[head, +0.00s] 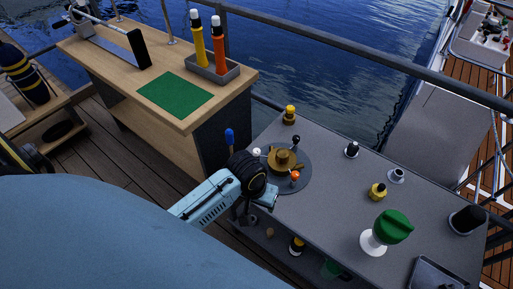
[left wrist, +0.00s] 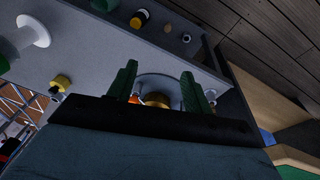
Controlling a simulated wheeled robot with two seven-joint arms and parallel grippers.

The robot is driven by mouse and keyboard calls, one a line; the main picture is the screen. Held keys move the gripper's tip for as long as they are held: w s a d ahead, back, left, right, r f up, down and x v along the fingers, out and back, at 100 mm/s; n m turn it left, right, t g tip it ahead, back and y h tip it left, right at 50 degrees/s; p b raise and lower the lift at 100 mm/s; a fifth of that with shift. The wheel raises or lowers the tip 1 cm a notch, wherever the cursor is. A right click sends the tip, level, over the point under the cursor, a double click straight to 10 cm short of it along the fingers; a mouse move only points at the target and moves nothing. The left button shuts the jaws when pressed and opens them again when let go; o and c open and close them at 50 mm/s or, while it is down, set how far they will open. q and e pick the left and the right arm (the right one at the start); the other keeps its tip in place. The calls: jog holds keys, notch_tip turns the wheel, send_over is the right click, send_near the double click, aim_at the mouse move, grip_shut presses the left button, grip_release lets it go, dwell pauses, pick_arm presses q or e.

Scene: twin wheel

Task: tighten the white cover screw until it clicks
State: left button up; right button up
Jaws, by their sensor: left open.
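A brass hub (head: 283,160) sits on a round grey disc (head: 304,183) on the grey bench. Around it are a small white screw head (head: 256,152), a black one (head: 296,139) and an orange one (head: 295,176). My left gripper (head: 257,183) is at the disc's left edge, close to the white head; its fingertips are hard to make out there. In the left wrist view, its two green fingers (left wrist: 158,70) are apart, with the brass hub (left wrist: 156,99) and the orange head (left wrist: 133,99) seen between them. I cannot make out the white head in that view.
The bench also holds a green knob on a white base (head: 394,227), a yellow-collared piece (head: 377,191), a dark cup (head: 467,220) and a tray (head: 437,273). A wooden table (head: 105,72) with a green mat (head: 175,94) stands at the back left. A railing runs behind.

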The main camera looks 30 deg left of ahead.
pick_arm(q)
jog(key=w+a+n+g, duration=0.1)
jog(key=w+a+n, duration=0.2)
jog(key=w, duration=0.4)
jog(key=w+a+n, duration=0.2)
jog(key=w+a, duration=0.1)
jog(key=w, duration=0.3)
jog(key=w+a+r+n+g+y, duration=0.1)
jog(key=w+a+r+n, duration=0.4)
jog(key=w+a+n, duration=0.25)
jog(key=b, duration=0.6)
send_over(256, 150)
notch_tip(256, 150, down, 6)
jog(key=shift+r, duration=0.15)
notch_tip(256, 150, down, 6)
jog(key=b, duration=0.6)
jog(key=shift+d+r, duration=0.1)
jog(key=shift+r, duration=0.15)
pick_arm(e)
jog(key=d+f, duration=0.6)
jog(key=f, duration=0.6)
pick_arm(q)
jog(key=shift+f+b, duration=0.8)
jog(key=shift+b, duration=0.25)
jog(key=shift+f, duration=0.25)
pick_arm(e)
jog(key=w+h, duration=0.1)
jog(key=w, duration=0.5)
jog(key=shift+r, duration=0.15)
jog(key=shift+d, duration=0.1)
